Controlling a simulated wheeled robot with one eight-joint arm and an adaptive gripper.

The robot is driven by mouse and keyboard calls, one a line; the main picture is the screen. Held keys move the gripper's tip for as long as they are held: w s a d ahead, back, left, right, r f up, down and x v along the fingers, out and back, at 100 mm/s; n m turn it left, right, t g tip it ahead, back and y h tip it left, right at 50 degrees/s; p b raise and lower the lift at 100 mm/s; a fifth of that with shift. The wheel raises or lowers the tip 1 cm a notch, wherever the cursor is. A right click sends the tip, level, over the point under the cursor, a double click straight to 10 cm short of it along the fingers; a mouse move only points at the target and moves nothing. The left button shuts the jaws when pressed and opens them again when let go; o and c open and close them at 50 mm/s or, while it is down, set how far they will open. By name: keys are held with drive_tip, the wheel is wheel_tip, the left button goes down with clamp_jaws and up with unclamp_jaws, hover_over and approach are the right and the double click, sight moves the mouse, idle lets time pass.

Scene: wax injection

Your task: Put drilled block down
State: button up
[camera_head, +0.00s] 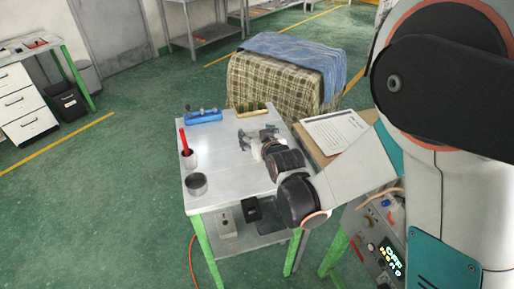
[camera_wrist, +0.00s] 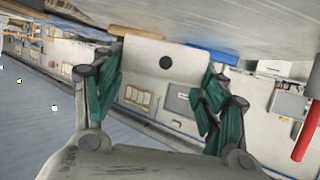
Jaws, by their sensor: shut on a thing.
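The drilled block (camera_wrist: 142,62) is pale grey with a dark round hole, and shows between the green fingers in the wrist view. My gripper (camera_wrist: 160,88) is shut on it, with one finger on each side. In the head view my gripper (camera_head: 258,137) is over the middle of the light grey worktable (camera_head: 225,165). The block cannot be clearly told apart from the gripper there. I cannot tell whether the block touches the tabletop.
A blue tool (camera_head: 203,116) and a wooden brush (camera_head: 251,108) lie at the table's back. Papers (camera_head: 335,130) are at the right. The tabletop's front middle is clear.

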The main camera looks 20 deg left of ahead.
wheel_tip(320, 180, down, 4)
drive_tip(key=b, duration=0.2)
drive_tip(key=shift+f+b, duration=0.1)
drive_tip(key=shift+b, duration=0.25)
drive_tip(key=o, duration=1.3)
drive_tip(key=shift+s+d+r, duration=0.15)
drive_tip(key=shift+s+r, duration=0.1)
drive_tip(key=shift+r, duration=0.05)
drive_tip(key=p+v, duration=0.2)
drive_tip(key=v, duration=0.9)
drive_tip(key=shift+s+d+p, duration=0.1)
drive_tip(key=shift+s+p, duration=0.05)
drive_tip(key=shift+p, duration=0.2)
